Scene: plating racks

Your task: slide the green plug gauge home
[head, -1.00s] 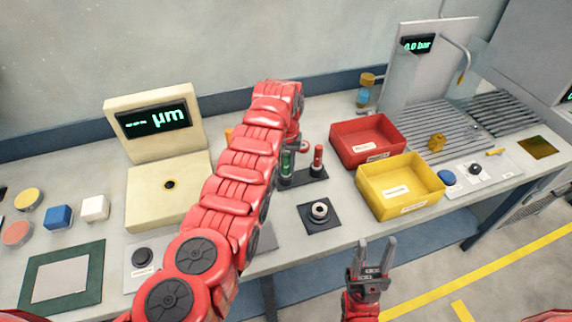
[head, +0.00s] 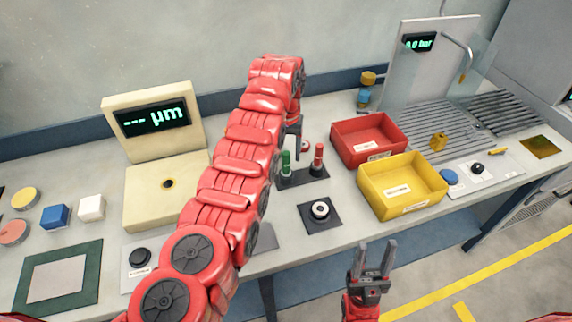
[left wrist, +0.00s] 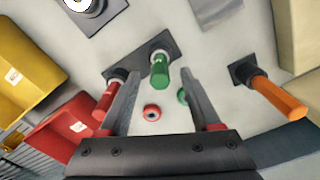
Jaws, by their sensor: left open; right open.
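The green plug gauge (head: 286,162) stands upright at the left end of a dark stand (head: 290,183), beside the red gauge (head: 318,158). In the left wrist view, the green gauge (left wrist: 160,70) shows between the fingers of my left gripper (left wrist: 153,75), which is open and empty. A dark square block with a metal ring (head: 320,210) lies in front. My right gripper (head: 372,258) is open and empty.
A red bin (head: 345,148) and a yellow bin (head: 425,193) stand right of the stand. A cream gauge unit with a display (head: 150,117) is at left. In the left wrist view, an orange handle (left wrist: 278,95) is at right and a red round button (left wrist: 152,111) is centre.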

